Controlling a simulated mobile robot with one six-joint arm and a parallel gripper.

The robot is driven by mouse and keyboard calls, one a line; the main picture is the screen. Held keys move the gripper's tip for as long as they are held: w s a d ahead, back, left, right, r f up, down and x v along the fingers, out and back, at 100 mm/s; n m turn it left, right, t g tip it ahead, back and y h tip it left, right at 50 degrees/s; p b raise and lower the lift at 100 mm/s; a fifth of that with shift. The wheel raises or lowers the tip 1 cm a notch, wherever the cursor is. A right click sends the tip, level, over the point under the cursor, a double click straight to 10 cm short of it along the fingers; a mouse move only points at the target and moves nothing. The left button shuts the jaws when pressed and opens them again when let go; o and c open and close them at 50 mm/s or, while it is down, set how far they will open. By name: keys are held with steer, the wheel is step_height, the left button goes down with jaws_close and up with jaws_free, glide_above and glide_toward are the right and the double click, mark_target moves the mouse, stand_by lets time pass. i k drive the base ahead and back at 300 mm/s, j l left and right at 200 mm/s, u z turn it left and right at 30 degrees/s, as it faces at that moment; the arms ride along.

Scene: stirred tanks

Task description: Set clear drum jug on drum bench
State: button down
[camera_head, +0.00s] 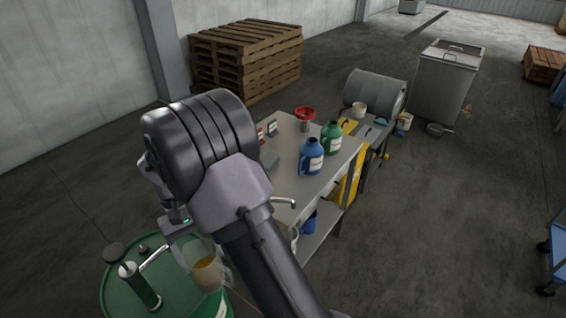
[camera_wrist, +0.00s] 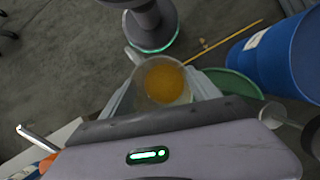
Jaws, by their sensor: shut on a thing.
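The clear jug (camera_head: 208,272) holds amber liquid. In the wrist view the jug (camera_wrist: 161,82) is seen from above, between the two pale fingers of my gripper (camera_wrist: 165,92), which is shut on it. In the head view the jug hangs by the green drum at lower left, partly hidden by my arm. A grey metal bench (camera_head: 322,182) stands to the right of my gripper, apart from the jug. Behind it, a grey drum (camera_head: 375,90) lies on its side at a smaller stand. I cannot tell for certain which of these is the drum bench.
Blue (camera_head: 311,158) and green (camera_head: 331,138) jugs, a red funnel (camera_head: 304,113) and small items stand on the grey bench. A green drum (camera_head: 120,292) with a hand pump (camera_head: 141,285) is close by. A blue drum (camera_wrist: 285,55) shows at right in the wrist view.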

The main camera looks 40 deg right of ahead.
mark_target(288, 189)
steer(key=l+z, duration=0.9)
steer(key=i+l+z, duration=0.15)
steer(key=z, duration=0.25)
steer(key=i+l+z, duration=0.15)
steer(key=l+z, duration=0.25)
steer(key=i+u, duration=0.15)
steer(key=u, duration=0.3)
steer(key=i+u, duration=0.1)
steer(key=u, duration=0.3)
steer(key=i+l+u, duration=0.1)
steer(key=u, duration=0.35)
steer(key=i+j+u, duration=0.1)
steer(key=i, duration=0.2)
steer(key=i+j+u, duration=0.1)
steer(key=i, duration=0.15)
